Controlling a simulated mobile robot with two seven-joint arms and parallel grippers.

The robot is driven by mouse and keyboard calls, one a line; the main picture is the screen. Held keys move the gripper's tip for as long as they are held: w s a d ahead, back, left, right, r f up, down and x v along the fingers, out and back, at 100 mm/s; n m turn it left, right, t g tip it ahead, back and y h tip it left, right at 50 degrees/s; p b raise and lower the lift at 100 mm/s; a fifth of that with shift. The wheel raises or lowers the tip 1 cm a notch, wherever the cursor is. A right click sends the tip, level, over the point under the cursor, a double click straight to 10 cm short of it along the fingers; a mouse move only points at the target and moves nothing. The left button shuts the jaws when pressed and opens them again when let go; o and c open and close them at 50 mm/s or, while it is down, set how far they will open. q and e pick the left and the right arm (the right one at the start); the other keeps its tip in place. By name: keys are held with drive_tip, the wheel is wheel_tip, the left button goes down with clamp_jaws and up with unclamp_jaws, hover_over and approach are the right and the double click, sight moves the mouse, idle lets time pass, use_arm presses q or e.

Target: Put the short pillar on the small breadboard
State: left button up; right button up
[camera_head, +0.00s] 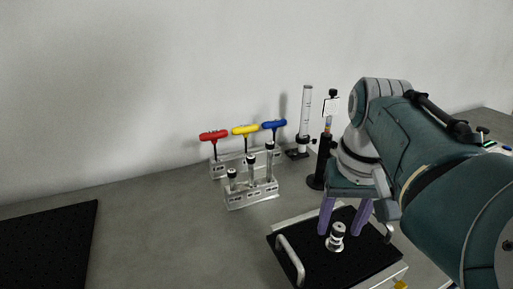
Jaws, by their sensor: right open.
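The short pillar (336,239), silver with a dark top, stands upright on the small breadboard (364,257), a black plate with metal side handles at the lower right. My right gripper (342,226) is over this board with its two purple fingers apart. The fingertips are to either side of the pillar's upper part in the picture, and no contact shows. Whether the fingers are around the pillar or behind it I cannot tell. My left gripper is out of view.
A metal rack (250,197) holds several posts, with red, yellow (244,130) and blue T-handled tools behind it. A clear cylinder (306,112) and a dark stand (321,168) are near my right arm. A large black board (45,245) lies left. The front-middle bench (170,245) is clear.

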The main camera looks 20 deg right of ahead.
sight(336, 251)
wheel_tip(336, 251, up, 11)
drive_tip(key=s+p, duration=0.1)
drive_tip(key=shift+a, duration=0.3)
drive_tip(key=shift+s+f, duration=0.1)
drive_tip(key=s+d+f+n+t+h, duration=0.1)
drive_tip(key=s+d+f+n+h, duration=0.1)
drive_tip(key=s+d+f, duration=0.4)
drive_tip(key=s+a+r+n+t+y, duration=0.1)
drive_tip(key=s+a+n+y, duration=0.3)
drive_tip(key=s+a, duration=0.9)
wheel_tip(336, 251, up, 31)
drive_tip(key=d+h+p, duration=0.1)
drive_tip(key=p, duration=3)
drive_tip(key=shift+s+d+n, duration=0.2)
drive_tip(key=shift+s+n, duration=0.1)
drive_tip(key=shift+f, duration=0.1)
